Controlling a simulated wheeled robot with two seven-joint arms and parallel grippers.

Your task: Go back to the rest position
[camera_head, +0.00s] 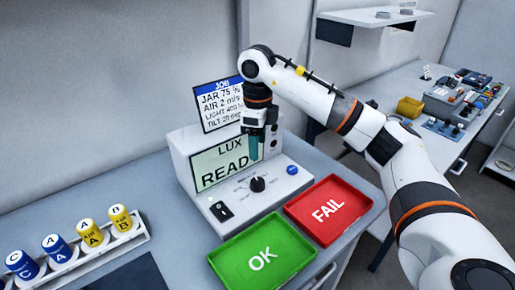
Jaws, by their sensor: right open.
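My right arm comes in from the right. Its gripper (255,148) points down in front of the lux meter box (185,152), over the right part of its display (222,163), which reads "LUX READ" as far as it shows. The gripper looks empty, though its fingertips are small and dark. I cannot tell whether it touches the box. The box has a black knob (257,184), a black switch (221,211) and a blue button (292,170). My left gripper is not in view.
A green OK tray (285,270) and a red FAIL tray (352,192) lie empty before the box. A rack (140,235) with blue and yellow jars stands at left. A job sign (218,104) stands behind the box. A cluttered bench (485,125) with a yellow bin (410,107) is at right.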

